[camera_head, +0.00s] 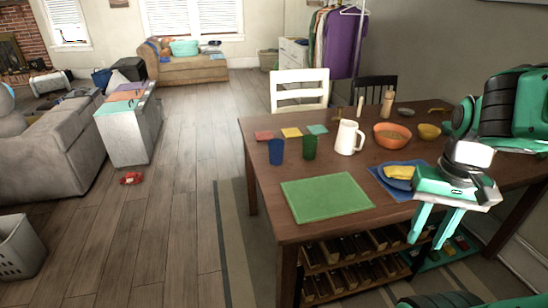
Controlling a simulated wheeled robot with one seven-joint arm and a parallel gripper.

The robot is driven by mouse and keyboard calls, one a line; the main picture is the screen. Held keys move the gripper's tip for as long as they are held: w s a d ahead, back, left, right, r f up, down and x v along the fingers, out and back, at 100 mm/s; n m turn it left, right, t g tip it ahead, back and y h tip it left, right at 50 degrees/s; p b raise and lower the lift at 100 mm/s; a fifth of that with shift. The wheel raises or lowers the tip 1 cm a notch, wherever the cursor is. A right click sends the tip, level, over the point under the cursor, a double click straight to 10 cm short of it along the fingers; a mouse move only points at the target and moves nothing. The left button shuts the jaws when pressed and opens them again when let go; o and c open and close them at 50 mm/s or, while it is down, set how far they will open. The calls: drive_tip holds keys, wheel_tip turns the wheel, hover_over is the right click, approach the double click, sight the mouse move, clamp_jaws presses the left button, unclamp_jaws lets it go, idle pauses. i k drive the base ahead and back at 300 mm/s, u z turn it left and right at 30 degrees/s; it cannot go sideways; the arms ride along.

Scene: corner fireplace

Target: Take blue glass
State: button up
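The blue glass (276,151) stands upright on the left part of the wooden table (258,127), near its left edge. A green glass (309,146) stands just to its right, with a small gap between them. My gripper (429,243) is at the right, in front of the table's near side, with its two teal fingers pointing down. The fingers are spread apart and nothing shows between them. It is well to the right of the blue glass and apart from it.
Coloured squares lie behind. The floor (180,200) left of the table is mostly clear.

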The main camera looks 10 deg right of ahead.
sight(276, 153)
drive_tip(key=z, duration=0.05)
drive_tip(key=i, duration=1)
drive_tip(key=u, duration=0.05)
